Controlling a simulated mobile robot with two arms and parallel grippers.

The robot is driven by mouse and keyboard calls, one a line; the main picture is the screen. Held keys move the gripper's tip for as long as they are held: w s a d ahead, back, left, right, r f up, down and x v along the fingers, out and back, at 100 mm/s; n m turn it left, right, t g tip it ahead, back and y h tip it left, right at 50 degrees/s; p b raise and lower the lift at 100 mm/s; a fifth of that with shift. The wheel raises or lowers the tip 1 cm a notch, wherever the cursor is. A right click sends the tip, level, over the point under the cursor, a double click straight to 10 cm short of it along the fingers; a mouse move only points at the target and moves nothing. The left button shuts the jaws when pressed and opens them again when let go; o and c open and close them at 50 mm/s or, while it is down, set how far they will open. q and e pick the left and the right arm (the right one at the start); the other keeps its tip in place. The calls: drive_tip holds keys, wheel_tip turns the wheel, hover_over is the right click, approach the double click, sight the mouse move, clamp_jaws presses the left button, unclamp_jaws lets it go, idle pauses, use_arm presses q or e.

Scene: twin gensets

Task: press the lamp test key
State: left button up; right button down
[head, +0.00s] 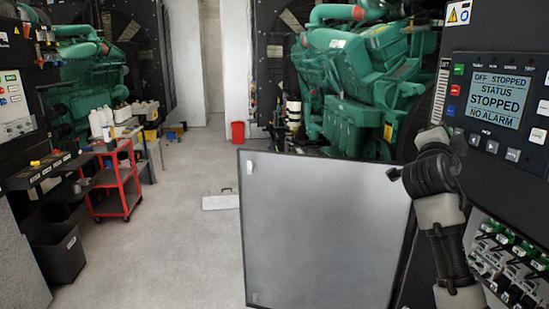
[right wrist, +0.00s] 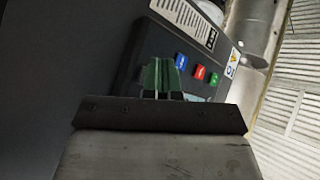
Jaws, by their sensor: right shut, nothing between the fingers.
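The dark control panel (head: 484,62) stands at the right of the head view, its lit screen (head: 497,98) reading OFF STOPPED, STATUS STOPPED, NO ALARM. Green (head: 459,69), red (head: 455,90) and blue (head: 451,110) keys line its left side; grey keys (head: 491,146) sit below the screen. I cannot read which key is lamp test. In the right wrist view my right gripper (right wrist: 162,76) is shut and empty, its fingers in front of the panel, beside the blue key (right wrist: 180,61). Contact cannot be told. The gripper hides most of the screen there. My left gripper is out of view.
An open grey cabinet door (head: 322,225) juts out left of the panel. Exposed wiring (head: 505,258) lies below the panel. A green genset (head: 360,75) stands behind. A red cart (head: 118,185) is at left; the floor (head: 185,255) between is mostly clear.

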drive_tip(key=shift+d, duration=0.35)
idle(0.3)
drive_tip(key=shift+a, duration=0.1)
drive_tip(key=shift+a+b, duration=0.7)
drive_tip(key=shift+a, duration=0.1)
drive_tip(key=shift+s, duration=0.1)
drive_tip(key=a+b, duration=0.2)
drive_tip(key=a, duration=0.4)
drive_tip(key=shift+s+b, duration=0.4)
